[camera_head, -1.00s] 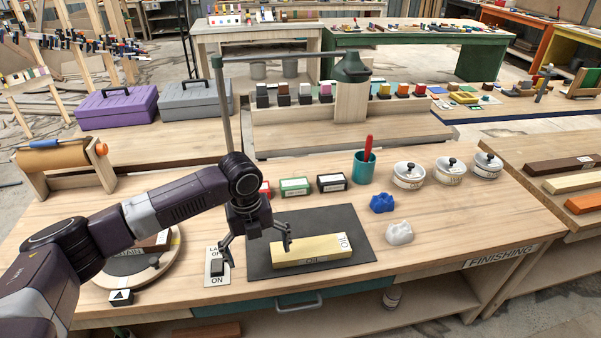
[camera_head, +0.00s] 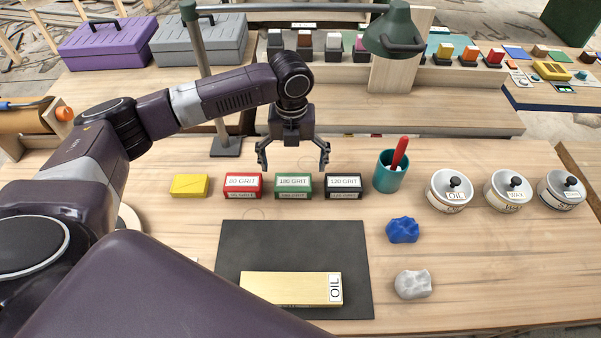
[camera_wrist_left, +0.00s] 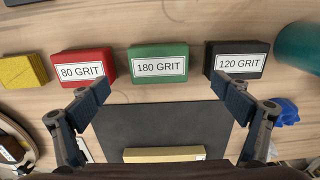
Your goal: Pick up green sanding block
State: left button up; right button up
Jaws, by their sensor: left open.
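The green sanding block (camera_head: 293,186), labelled 180 GRIT, sits on the wooden bench between the red 80 GRIT block (camera_head: 243,186) and the black 120 GRIT block (camera_head: 343,186). It also shows at the top middle of the left wrist view (camera_wrist_left: 159,64). My left gripper (camera_head: 293,170) is open and empty, pointing down above the green block, apart from it. In the left wrist view its fingers (camera_wrist_left: 164,92) are spread, one below the red block and one below the black block. My right gripper is in neither current view.
A yellow block (camera_head: 189,186) lies left of the red one. A teal cup (camera_head: 390,172) with a red handle stands close to the black block. A dark mat (camera_head: 240,245) holds an OIL-marked bar (camera_head: 285,288). A lamp (camera_head: 395,32) stands behind.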

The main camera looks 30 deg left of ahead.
aim_at(293, 181)
pick_arm(q)
notch_tip(293, 181, down, 7)
jog(key=shift+a+f+p, duration=0.1)
jog(key=shift+p, duration=0.8)
jog(key=shift+f, duration=0.2)
jog(key=shift+c, duration=0.7)
jog(key=c, duration=1.2)
jog(key=shift+r, duration=0.1)
jog(key=shift+r, duration=0.5)
notch_tip(293, 181, up, 19)
jog(key=b, duration=0.2)
